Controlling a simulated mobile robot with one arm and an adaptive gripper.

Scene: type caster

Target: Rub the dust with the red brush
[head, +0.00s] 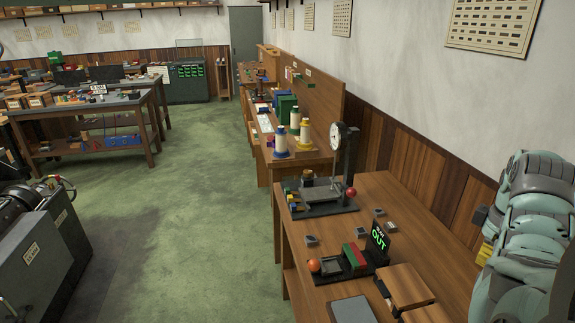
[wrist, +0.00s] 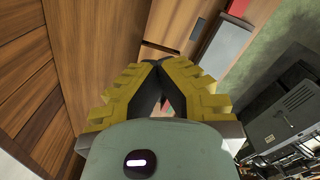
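I cannot make out a red brush or dust for certain in either view. In the wrist view, my gripper (wrist: 158,66) has yellow toothed fingers with dark pads; their tips meet, with no held object visible. A small reddish patch shows through the gap behind the tips, too little to identify. A red and green block (head: 355,256) sits in a black tray on that table.
A panelled wall (head: 440,165) runs along the right. Green floor (head: 190,200) is open to the left.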

